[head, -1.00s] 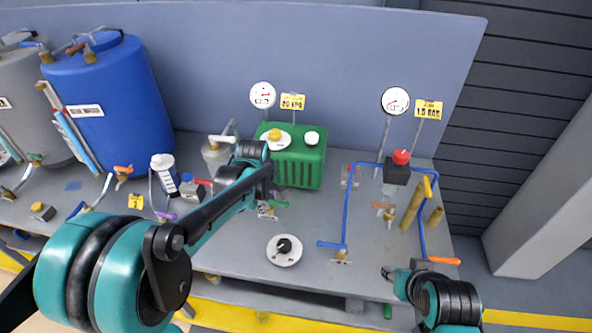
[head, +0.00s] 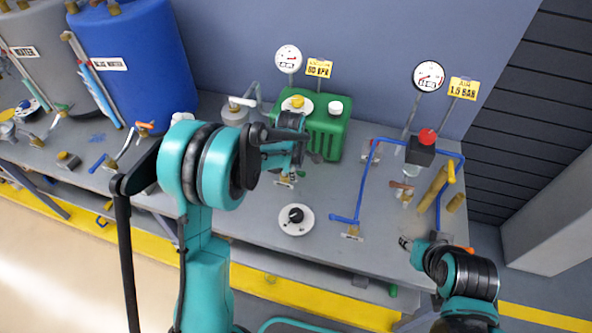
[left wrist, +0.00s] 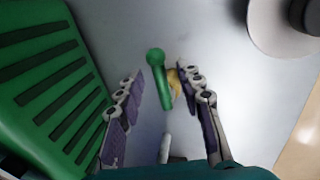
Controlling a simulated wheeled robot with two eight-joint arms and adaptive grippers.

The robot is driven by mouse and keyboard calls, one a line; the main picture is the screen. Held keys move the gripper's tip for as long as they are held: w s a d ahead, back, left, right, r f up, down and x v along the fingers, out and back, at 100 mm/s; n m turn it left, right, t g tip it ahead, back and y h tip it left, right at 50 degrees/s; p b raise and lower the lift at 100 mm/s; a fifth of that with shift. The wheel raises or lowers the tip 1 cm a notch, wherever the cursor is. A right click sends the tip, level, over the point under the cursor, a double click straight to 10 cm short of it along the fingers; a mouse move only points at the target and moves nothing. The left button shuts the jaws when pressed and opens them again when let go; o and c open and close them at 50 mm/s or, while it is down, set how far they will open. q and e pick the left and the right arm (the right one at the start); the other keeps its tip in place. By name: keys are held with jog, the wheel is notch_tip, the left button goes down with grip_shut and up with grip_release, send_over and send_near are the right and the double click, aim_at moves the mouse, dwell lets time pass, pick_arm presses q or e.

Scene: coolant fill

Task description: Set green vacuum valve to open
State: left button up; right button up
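The green vacuum valve shows in the left wrist view as a green lever handle (left wrist: 159,80) beside a brass body (left wrist: 174,84). It sits on the grey bench top, right of the green pump. My left gripper (left wrist: 166,98) is open, with a finger on each side of the handle. I see gaps between the handle and both fingers, so it does not look gripped. In the head view my left arm reaches over the bench in front of the pump and partly hides the valve. My right gripper (head: 405,243) is at the bench's front right; its fingers are too small to judge.
The green pump (head: 327,132) stands close behind my left gripper. A white round disc with a black knob (head: 296,215) lies on the bench in front. Blue piping (head: 366,180) stands to the right, and a blue tank (head: 135,65) at the left. The bench centre is fairly clear.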

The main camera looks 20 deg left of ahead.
pick_arm(q)
grip_shut()
jog(key=shift+s+m, duration=0.1)
jog(key=shift+m, duration=0.2)
jog(key=m, duration=0.1)
jog(key=s+m, duration=0.1)
jog(key=m, duration=0.1)
jog(key=shift+s+a+h+b, duration=0.1)
jog(key=shift+a+h+b, duration=0.2)
jog(key=shift+h+b, duration=0.1)
jog(key=m, duration=0.2)
jog(key=s+a+m, duration=0.1)
jog(key=m, duration=0.1)
jog(key=shift+g+h, duration=0.3)
jog(key=m, duration=0.2)
jog(key=a+m, duration=0.1)
jog(key=s+m+b, duration=0.1)
jog(key=m, duration=0.1)
jog(key=shift+a+m+g+h, duration=0.3)
jog(key=shift+a+g, duration=0.05)
jog(key=shift+g, duration=0.05)
jog(key=m, duration=0.1)
jog(key=a+m, duration=0.1)
jog(key=m, duration=0.2)
jog(key=shift+s+a+m+g, duration=0.1)
jog(key=shift+a+m+g, duration=0.2)
jog(key=shift+g, duration=0.1)
jog(key=shift+a, duration=0.1)
